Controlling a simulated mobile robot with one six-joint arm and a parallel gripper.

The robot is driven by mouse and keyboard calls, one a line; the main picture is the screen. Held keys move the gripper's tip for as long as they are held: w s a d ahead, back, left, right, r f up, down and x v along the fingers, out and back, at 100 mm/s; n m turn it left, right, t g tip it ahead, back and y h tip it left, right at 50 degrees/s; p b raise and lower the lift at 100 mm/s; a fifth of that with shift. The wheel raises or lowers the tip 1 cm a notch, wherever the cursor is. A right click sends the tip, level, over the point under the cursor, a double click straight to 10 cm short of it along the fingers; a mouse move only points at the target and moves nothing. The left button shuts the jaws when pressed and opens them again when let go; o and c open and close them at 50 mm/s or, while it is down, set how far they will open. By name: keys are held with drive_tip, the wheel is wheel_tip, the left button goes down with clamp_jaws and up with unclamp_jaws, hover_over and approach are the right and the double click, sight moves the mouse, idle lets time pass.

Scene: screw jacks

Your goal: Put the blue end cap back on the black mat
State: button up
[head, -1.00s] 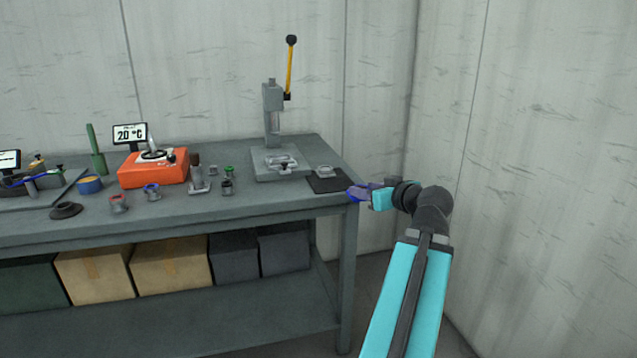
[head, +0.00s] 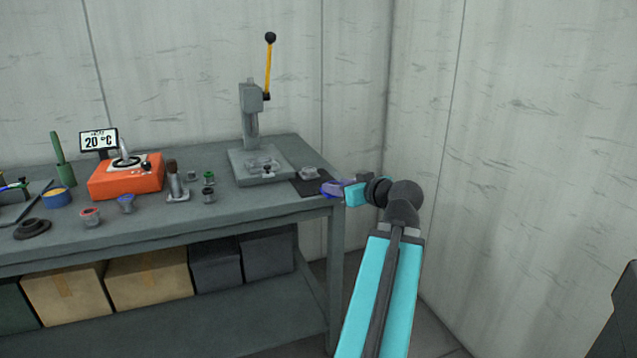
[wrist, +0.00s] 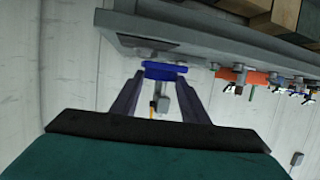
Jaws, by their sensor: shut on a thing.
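The blue end cap (wrist: 165,70) shows in the wrist view, pinched between the tips of my two fingers. My gripper (head: 333,188) is shut on it, at the right end of the bench in the head view. There the cap is hard to tell apart from the bluish fingers. The black mat (head: 313,189) lies on the bench's right front corner, just left of and partly behind my gripper. A grey metal part (head: 309,173) sits at the mat's back. I cannot tell the cap's exact height above the mat.
A grey press (head: 250,120) with a yellow lever stands left of the mat on the bench (head: 240,215). An orange heater (head: 126,178) and several small rings and caps stand farther left. Boxes (head: 150,280) fill the lower shelf. The wall is close behind.

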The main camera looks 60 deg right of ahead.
drive_tip(key=shift+w+d+r+p, duration=0.1)
drive_tip(key=shift+w+r+p, duration=0.1)
drive_tip(key=shift+p, duration=0.1)
drive_tip(key=w+d+p, duration=0.1)
drive_tip(key=p, duration=0.3)
drive_tip(key=shift+w+d+f+p, duration=0.1)
drive_tip(key=shift+p, duration=0.25)
drive_tip(key=shift+w+p, duration=0.1)
drive_tip(key=shift+p, duration=0.25)
drive_tip(key=w+d, duration=0.3)
drive_tip(key=w+d+f+p, duration=0.1)
drive_tip(key=w+d, duration=0.5)
drive_tip(key=w, duration=0.1)
drive_tip(key=shift+w+f, duration=0.1)
drive_tip(key=shift+f, duration=0.2)
drive_tip(key=shift+f+p, duration=0.35)
drive_tip(key=shift+f, duration=1.45)
drive_tip(key=shift+f, duration=0.1)
